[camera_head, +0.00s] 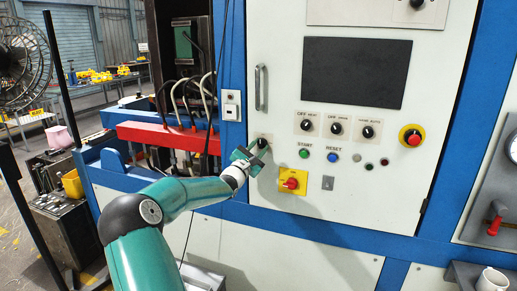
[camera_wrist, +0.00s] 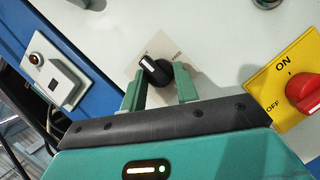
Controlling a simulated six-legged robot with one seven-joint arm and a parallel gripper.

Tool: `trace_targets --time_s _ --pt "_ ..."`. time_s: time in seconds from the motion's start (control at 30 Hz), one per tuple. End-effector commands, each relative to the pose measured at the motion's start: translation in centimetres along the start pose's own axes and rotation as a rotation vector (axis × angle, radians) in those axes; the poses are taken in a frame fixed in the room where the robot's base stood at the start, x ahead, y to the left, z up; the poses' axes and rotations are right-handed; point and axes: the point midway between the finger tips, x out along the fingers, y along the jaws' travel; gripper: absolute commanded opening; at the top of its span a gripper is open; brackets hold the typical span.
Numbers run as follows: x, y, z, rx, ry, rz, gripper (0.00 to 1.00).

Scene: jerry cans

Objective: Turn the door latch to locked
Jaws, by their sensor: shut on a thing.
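The door latch (camera_wrist: 154,70) is a round black knob with a white pointer line, set on a pale square plate. The pointer tilts toward the upper left in the wrist view. My gripper (camera_wrist: 160,78) has its two green fingers on either side of the knob and is shut on it. In the head view my gripper (camera_head: 251,156) is at the left edge of the white cabinet door (camera_head: 285,75), and the knob (camera_head: 261,141) is partly hidden by it.
A red rotary switch on a yellow plate (camera_head: 292,181) is just right of my gripper. Green and blue buttons and black selector knobs sit further right. A vertical door handle (camera_head: 261,88) is above. A small box with an indicator (camera_wrist: 54,75) is to the left.

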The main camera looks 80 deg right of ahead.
Motion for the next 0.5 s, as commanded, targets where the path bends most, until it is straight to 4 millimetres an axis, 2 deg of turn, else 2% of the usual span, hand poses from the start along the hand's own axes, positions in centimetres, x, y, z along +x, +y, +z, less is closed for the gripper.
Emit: trace_targets --time_s 0.4,0.43,0.5 --pt "-0.01 0.06 -0.02 -0.009 0.000 0.005 0.07" --pt "-0.01 0.06 -0.01 -0.009 0.000 0.005 0.32" --pt "-0.01 0.05 -0.01 -0.009 0.000 0.005 0.46"
